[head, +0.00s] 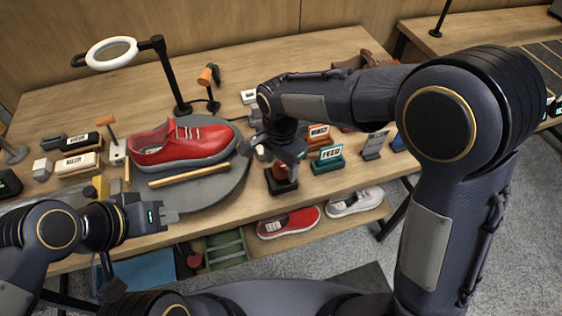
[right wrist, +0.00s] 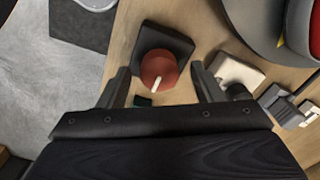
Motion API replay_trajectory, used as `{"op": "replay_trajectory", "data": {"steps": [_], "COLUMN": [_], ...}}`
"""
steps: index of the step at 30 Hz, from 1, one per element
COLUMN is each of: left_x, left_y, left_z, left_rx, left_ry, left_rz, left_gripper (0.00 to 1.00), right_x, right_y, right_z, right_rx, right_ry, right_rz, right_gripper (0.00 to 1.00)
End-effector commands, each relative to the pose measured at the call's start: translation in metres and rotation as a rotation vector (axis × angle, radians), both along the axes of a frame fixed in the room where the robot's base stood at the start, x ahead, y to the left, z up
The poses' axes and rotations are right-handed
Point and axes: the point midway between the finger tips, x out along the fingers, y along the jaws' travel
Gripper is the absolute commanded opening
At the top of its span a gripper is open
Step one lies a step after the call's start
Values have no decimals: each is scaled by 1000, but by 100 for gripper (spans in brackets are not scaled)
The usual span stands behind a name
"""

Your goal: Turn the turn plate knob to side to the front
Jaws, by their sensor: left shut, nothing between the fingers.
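The red turn plate knob (head: 281,172) sits on a black square base near the table's front edge, partly hidden by my right gripper (head: 275,158) in the head view. In the right wrist view the knob (right wrist: 157,68) lies between the two spread fingers of my right gripper (right wrist: 163,84), with gaps on both sides. Its white mark points toward the bottom of that view. The grey round turn plate (head: 215,192) carries a red sneaker (head: 180,142). My left gripper (head: 172,217) is shut and empty before the plate's front left edge.
A wooden stick (head: 190,175) lies along the sneaker's near side. A ring lamp (head: 111,52) stands behind the plate. A green labelled block (head: 327,160) is right of the knob. More shoes (head: 289,221) rest on a lower shelf. Brushes and blocks crowd the left side.

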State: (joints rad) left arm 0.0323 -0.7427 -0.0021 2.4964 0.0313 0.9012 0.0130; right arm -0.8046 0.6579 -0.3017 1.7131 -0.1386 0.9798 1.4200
Motion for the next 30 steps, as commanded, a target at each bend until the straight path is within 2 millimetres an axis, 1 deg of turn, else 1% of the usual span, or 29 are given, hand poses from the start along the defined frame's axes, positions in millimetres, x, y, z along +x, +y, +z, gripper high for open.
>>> {"op": "replay_trajectory", "data": {"steps": [5,8,11,18,21,25,30], "left_x": [0,0,0,0,0,0,0], "left_y": [0,0,0,0,0,0,0], "left_z": [0,0,0,1,1,1,1], "left_rx": [0,0,0,0,0,0,0], "left_ry": [0,0,0,0,0,0,0], "left_rz": [0,0,0,0,0,0,0], "left_gripper": [0,0,0,0,0,0,0], "right_x": [0,0,0,0,0,0,0], "right_y": [0,0,0,0,0,0,0], "right_z": [-1,2,14,55,68,76,78], "right_rx": [-1,0,2,3,1,-1,-1], "right_ry": [2,1,-2,-3,-1,1,1], "right_rz": [0,1,0,1,0,0,0], "right_gripper": [59,59,59,59,59,59,59]}}
